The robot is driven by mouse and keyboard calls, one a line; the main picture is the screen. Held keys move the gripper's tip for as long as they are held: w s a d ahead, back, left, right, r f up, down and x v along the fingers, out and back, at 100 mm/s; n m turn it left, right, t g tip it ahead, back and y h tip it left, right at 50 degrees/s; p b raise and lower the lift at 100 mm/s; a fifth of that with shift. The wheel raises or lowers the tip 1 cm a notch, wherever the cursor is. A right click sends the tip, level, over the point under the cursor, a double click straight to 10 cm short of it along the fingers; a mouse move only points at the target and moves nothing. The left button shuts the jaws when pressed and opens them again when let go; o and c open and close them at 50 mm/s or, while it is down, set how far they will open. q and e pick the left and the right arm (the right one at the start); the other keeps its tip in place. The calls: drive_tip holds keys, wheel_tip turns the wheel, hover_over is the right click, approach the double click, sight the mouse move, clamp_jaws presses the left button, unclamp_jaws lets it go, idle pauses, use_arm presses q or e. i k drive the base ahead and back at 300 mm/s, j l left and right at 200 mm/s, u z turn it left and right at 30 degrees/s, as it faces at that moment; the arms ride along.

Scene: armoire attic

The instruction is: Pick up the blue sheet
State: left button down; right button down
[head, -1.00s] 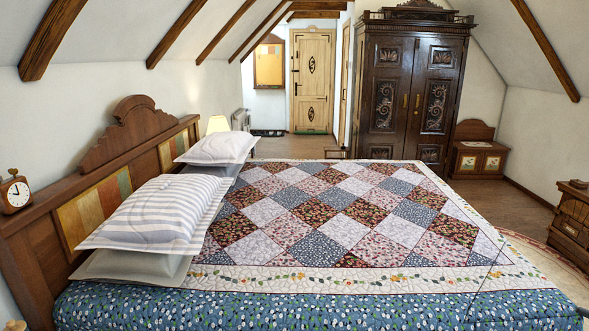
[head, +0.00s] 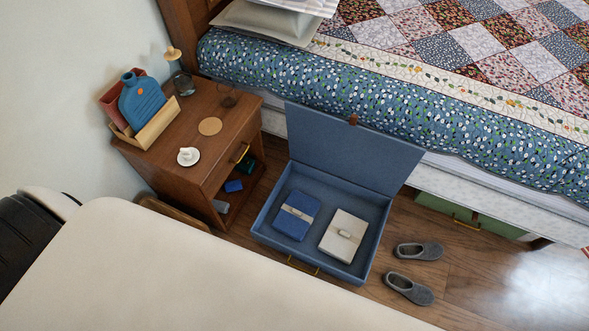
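The blue sheet (head: 297,215) is a folded bundle with a pale band around it. It lies in the left part of an open blue storage box (head: 262,232) on the floor beside the bed. A white folded bundle (head: 343,235) with a similar band lies to its right in the same box, with a gap between them. The box lid (head: 350,150) stands raised at the back, near the bed's side. Neither of my grippers is in view.
The quilted bed (head: 400,105) bounds the back. A green box (head: 480,225) sits under it.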

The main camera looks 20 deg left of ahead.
sight(296, 216)
drive_tip(key=k+j, duration=0.25)
drive_tip(key=k, duration=0.15)
drive_tip(key=k+j, duration=0.25)
drive_tip(key=k, duration=0.15)
drive_tip(key=k+j, duration=0.2)
drive_tip(key=k, duration=0.25)
